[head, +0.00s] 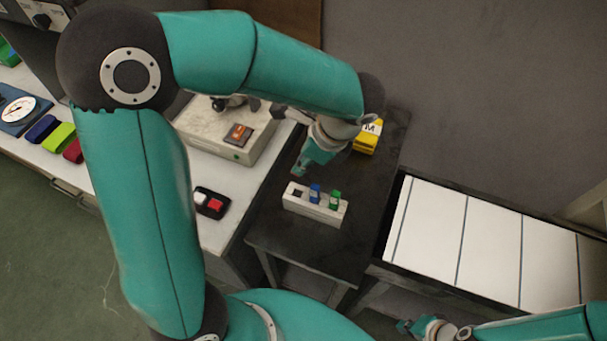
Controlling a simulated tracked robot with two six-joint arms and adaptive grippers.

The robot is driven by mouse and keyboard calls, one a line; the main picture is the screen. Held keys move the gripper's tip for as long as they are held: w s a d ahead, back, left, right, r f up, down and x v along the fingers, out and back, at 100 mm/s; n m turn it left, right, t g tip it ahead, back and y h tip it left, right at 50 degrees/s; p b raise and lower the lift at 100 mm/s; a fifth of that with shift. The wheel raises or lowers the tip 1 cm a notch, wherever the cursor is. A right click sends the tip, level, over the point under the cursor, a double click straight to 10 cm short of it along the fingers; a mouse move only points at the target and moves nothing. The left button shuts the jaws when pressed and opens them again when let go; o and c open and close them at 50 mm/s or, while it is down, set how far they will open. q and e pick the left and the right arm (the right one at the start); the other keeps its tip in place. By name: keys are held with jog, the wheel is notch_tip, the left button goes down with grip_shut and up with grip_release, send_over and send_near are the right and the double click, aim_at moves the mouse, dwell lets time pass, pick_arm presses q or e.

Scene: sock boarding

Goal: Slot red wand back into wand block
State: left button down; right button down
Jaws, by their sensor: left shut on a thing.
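The white wand block (325,214) stands on the dark table. A blue wand (315,194) and a green wand (335,200) stand in it, and a dark slot at its left end looks empty. My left gripper (299,171) is just above and behind the block's left end, pointing down. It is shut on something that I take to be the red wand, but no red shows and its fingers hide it. My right gripper (404,327) is at the bottom right, far from the block, and too small to read its jaws.
A yellow box marked M (366,142) stands behind my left wrist. A beige machine (225,135) and a black switch box with red and white buttons (211,203) are left of the block. A white panelled surface (490,240) lies to the right. The dark table (285,228) is clear before the block.

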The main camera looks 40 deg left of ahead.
pick_arm(q)
notch_tip(320, 180, up, 9)
jog(key=shift+r, duration=0.4)
jog(key=shift+w+d+r+h, duration=0.1)
jog(key=shift+h, duration=0.2)
jog(key=f+h, duration=0.1)
jog(key=f, duration=0.2)
jog(key=d+f+m+h+b, duration=0.1)
jog(key=f, duration=0.2)
jog(key=w+d+f+b, duration=0.1)
jog(key=f, duration=0.2)
jog(key=shift+f+m+t+h, duration=0.1)
jog(key=shift+m+t+h, duration=0.3)
jog(key=shift+n+h, duration=0.5)
jog(key=shift+n, duration=0.3)
jog(key=a, duration=0.1)
jog(key=s+a+f, duration=0.1)
jog(key=a+f+b, duration=0.1)
jog(key=shift+s+a+f, duration=0.15)
jog(key=shift+s+a, duration=0.1)
jog(key=shift+a, duration=0.05)
jog(key=shift+a+f+h, duration=0.15)
jog(key=shift+a+h, duration=0.15)
